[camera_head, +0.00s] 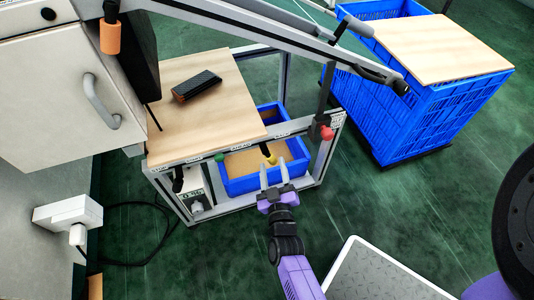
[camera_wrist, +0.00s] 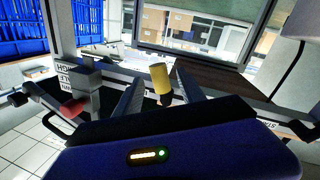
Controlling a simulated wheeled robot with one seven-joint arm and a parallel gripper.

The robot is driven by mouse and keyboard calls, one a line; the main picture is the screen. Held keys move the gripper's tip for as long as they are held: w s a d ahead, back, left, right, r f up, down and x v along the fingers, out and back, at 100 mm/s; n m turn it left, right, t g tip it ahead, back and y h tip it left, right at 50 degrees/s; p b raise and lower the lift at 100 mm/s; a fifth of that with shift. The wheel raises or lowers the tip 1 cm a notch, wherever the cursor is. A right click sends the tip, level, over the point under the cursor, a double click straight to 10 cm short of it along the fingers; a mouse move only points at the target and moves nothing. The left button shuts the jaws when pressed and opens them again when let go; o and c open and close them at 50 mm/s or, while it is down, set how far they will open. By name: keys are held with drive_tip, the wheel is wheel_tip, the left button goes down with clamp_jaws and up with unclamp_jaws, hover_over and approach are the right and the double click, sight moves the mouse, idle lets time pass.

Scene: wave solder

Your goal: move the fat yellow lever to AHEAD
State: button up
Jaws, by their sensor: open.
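The fat yellow lever (camera_head: 268,155) is on the front rail of the wooden-topped bench, between a green lever and a red one. In the wrist view the yellow lever (camera_wrist: 160,79) shows as a thick knob on a dark stem. My gripper (camera_head: 274,174) is open and empty, its two fingers pointing at the lever from just in front of it. In the wrist view the knob appears in the gap between the fingers (camera_wrist: 160,99), with space visible on both sides. The rail's white labels are too small to read surely, so the lever's setting is unclear.
The red-knobbed lever (camera_head: 327,133) is to the right and the green one (camera_head: 220,157) to the left. A blue bin (camera_head: 238,186) sits under the bench (camera_head: 215,115). A grey sloping beam (camera_head: 270,35) crosses above. A blue crate (camera_head: 425,115) stands at right.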

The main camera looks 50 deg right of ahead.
drive_tip(key=b+x, duration=0.1)
drive_tip(key=x, duration=0.5)
drive_tip(key=shift+w+d+b, duration=0.2)
drive_tip(key=shift+b, duration=0.1)
drive_tip(key=shift+c, duration=0.5)
clamp_jaws()
